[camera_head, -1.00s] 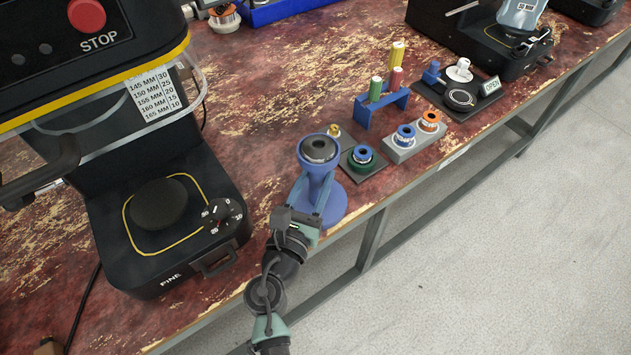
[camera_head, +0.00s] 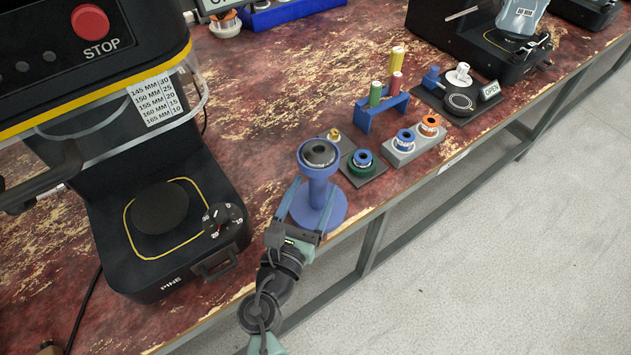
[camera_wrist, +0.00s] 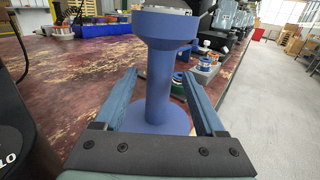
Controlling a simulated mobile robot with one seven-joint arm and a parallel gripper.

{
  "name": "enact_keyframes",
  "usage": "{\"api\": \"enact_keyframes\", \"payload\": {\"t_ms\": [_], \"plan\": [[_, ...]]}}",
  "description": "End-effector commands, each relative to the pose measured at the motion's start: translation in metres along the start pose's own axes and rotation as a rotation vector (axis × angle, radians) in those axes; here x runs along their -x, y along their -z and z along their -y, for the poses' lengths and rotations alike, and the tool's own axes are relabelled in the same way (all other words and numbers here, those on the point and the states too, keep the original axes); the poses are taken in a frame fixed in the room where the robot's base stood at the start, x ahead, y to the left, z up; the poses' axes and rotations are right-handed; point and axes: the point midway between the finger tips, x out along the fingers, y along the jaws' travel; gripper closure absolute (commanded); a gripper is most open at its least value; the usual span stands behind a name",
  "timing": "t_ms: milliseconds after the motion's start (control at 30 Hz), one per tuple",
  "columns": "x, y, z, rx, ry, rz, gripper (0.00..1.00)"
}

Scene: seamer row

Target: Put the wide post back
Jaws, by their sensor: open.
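A blue post (camera_head: 317,190) with a round base and a wide head stands upright near the table's front edge. A dark ring-like part (camera_head: 319,153) sits in its head. I cannot tell for certain that this is the wide post. My gripper (camera_head: 313,188) is open and low at the front of the stem. In the wrist view the blue post (camera_wrist: 160,85) rises between the two spread fingers of my gripper (camera_wrist: 159,74), with a gap on each side. The top of the post is cut off in the wrist view.
A dark plate with a green-and-blue ring part (camera_head: 362,160) stands close right of the post. A black machine (camera_head: 165,215) stands left. Bare tabletop lies between.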

Motion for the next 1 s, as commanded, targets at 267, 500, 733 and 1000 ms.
{"api": "enact_keyframes", "payload": {"t_ms": [267, 500, 733, 1000], "plan": [[0.062, 0.001, 0.000, 0.001, -0.003, -0.002, 0.28], [0.094, 0.000, 0.000, 0.000, -0.002, -0.001, 0.28], [0.099, -0.001, 0.000, -0.001, 0.001, 0.001, 0.28], [0.099, -0.001, 0.000, -0.001, 0.000, 0.000, 0.28]]}}
